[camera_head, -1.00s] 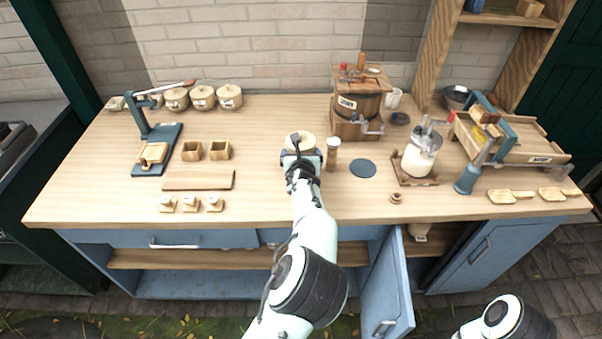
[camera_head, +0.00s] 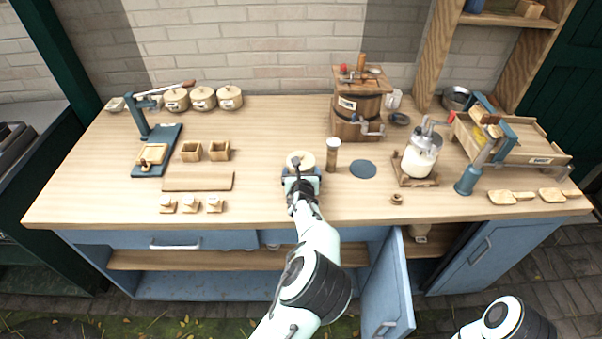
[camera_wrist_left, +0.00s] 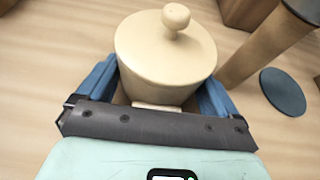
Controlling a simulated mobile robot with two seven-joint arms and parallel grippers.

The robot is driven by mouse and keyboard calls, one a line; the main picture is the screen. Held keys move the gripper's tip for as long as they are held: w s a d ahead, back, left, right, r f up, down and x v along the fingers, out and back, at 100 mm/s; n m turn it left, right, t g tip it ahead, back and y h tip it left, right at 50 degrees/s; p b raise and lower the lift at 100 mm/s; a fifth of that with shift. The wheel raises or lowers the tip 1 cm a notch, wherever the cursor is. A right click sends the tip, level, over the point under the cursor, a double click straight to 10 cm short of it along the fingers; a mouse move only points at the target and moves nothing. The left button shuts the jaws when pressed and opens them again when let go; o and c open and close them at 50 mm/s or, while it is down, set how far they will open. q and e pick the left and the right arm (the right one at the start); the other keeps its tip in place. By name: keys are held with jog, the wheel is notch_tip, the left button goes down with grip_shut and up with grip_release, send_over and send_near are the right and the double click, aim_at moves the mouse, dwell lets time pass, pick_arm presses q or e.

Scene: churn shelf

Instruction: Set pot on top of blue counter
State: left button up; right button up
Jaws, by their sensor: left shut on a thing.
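The pot (camera_head: 301,158) is a small cream one with a knobbed lid, at the middle of the blue counter's wooden top (camera_head: 270,203). My left gripper (camera_head: 301,174) is shut on it from the front. In the left wrist view the pot (camera_wrist_left: 166,50) stands upright between the blue fingers of the gripper (camera_wrist_left: 160,92). The pot's underside is hidden, so I cannot tell whether it touches the wood. My right gripper is out of view; only part of my right arm shows at the bottom right.
Several similar pots (camera_head: 203,98) line the back left. A blue cabinet door (camera_head: 388,290) hangs open below.

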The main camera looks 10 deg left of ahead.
pick_arm(q)
jog(key=o, duration=0.7)
jog(key=shift+f, duration=0.15)
jog(key=shift+s+r, duration=0.1)
jog(key=shift+r, duration=0.25)
jog(key=b+v, duration=0.1)
jog(key=v, duration=0.9)
jog(key=shift+s+d, duration=0.15)
jog(key=shift+s, duration=0.05)
jog(key=shift+s+d+r, duration=0.1)
jog(key=shift+s+r, duration=0.15)
jog(key=shift+s, duration=0.4)
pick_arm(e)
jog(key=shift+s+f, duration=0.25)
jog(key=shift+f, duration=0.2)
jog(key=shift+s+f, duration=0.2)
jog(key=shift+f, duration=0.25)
